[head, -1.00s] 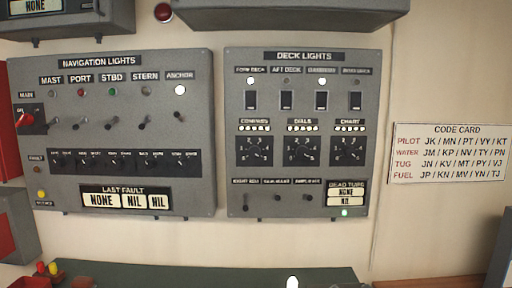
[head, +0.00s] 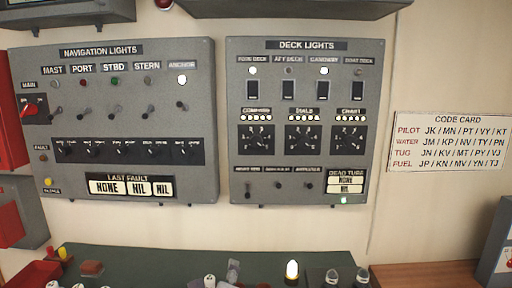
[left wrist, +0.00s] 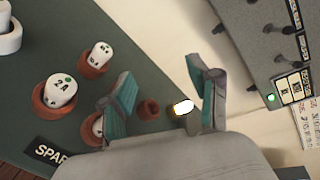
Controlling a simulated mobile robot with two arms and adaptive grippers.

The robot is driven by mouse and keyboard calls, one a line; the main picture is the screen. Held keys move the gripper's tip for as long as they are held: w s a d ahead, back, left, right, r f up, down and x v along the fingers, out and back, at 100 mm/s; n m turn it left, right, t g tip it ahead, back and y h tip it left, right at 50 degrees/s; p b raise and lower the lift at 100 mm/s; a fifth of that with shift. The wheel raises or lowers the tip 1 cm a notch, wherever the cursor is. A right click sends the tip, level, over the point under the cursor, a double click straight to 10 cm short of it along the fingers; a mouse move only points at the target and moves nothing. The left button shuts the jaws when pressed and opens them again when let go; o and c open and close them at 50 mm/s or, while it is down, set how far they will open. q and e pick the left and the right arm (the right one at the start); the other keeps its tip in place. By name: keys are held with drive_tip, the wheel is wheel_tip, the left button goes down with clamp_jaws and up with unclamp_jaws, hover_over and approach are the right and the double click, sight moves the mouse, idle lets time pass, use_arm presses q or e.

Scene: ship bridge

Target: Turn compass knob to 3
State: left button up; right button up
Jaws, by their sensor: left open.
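The compass knob (head: 257,139) is the leftmost of three black rotary dials on the grey deck lights panel (head: 298,218). A row of lit dots shows above it, under the compass label. Its pointer setting is too small to read. The dials knob (head: 304,139) and chart knob (head: 350,139) sit to its right. My left gripper (left wrist: 165,82) is open and empty in the left wrist view, its teal-padded fingers apart above the green bench. It is well below the compass knob and not touching it. My right gripper is not in view.
The green bench (head: 150,262) runs below the panels. A lit white bulb (head: 292,270) stands on it, and the left wrist view shows white bulbs in brown holders (left wrist: 55,92). The navigation lights panel (head: 112,190) is on the left; a code card (head: 448,143) hangs right.

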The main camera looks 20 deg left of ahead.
use_arm(q)
drive_tip(key=w+d+r+m+t+y, duration=0.15)
drive_tip(key=w+r+m+t, duration=0.35)
drive_tip(key=r, duration=0.6)
drive_tip(key=m+t, duration=0.2)
drive_tip(key=m, duration=0.6)
approach(256, 145)
drive_tip(key=p+x, duration=0.2)
drive_tip(key=x, duration=0.7)
drive_tip(key=shift+r, duration=0.1)
drive_tip(key=c, duration=1.2)
drive_tip(key=shift+o, duration=0.2)
